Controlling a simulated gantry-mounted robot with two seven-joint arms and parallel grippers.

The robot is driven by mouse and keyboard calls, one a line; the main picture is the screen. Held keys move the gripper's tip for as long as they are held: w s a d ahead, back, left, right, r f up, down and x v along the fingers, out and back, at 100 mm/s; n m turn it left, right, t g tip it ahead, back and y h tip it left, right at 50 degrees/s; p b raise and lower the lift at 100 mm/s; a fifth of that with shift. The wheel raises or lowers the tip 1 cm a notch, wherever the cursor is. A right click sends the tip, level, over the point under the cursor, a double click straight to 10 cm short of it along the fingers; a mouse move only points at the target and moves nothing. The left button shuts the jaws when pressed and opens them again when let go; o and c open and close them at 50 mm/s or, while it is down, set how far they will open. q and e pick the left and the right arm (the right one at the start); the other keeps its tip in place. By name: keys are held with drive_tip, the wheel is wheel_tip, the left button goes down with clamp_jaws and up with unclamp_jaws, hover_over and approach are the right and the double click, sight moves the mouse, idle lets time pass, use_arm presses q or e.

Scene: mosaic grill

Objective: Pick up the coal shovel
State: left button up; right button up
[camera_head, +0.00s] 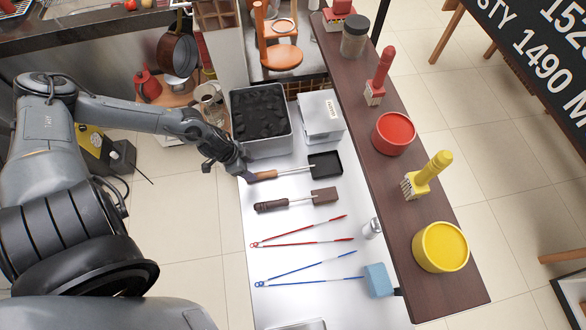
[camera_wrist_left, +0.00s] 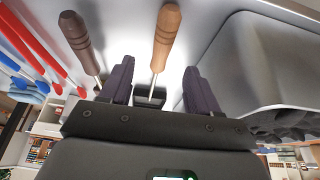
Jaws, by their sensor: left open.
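The coal shovel has a black square pan (camera_head: 325,163), a thin metal shaft and a light brown wooden handle; it lies on the steel counter with its handle toward the left. My left gripper (camera_head: 247,173) is at the handle's end, partly covering it in the head view. In the left wrist view, my left gripper (camera_wrist_left: 159,70) is open, and the coal shovel's handle (camera_wrist_left: 166,35) shows between and beyond the two dark fingers, with no visible grip on it. My right gripper is not in view.
A metal bin of coal (camera_head: 288,137) stands just behind the handle. A brown-handled scraper (camera_head: 297,200) lies in front, then red tongs (camera_head: 300,243) and blue tongs (camera_head: 305,269). A white box (camera_head: 320,118) stands behind the pan. A dark shelf (camera_head: 395,205) runs along the right.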

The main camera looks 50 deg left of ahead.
sight(260, 174)
use_arm(q)
drive_tip(key=b+x, duration=0.2)
drive_tip(key=x, duration=0.4)
drive_tip(key=shift+w+f, duration=0.2)
drive_tip(key=shift+f, duration=0.05)
drive_tip(key=shift+w+f, duration=0.15)
drive_tip(key=shift+f, duration=0.3)
drive_tip(key=c, duration=0.9)
drive_tip(key=shift+c, duration=0.8)
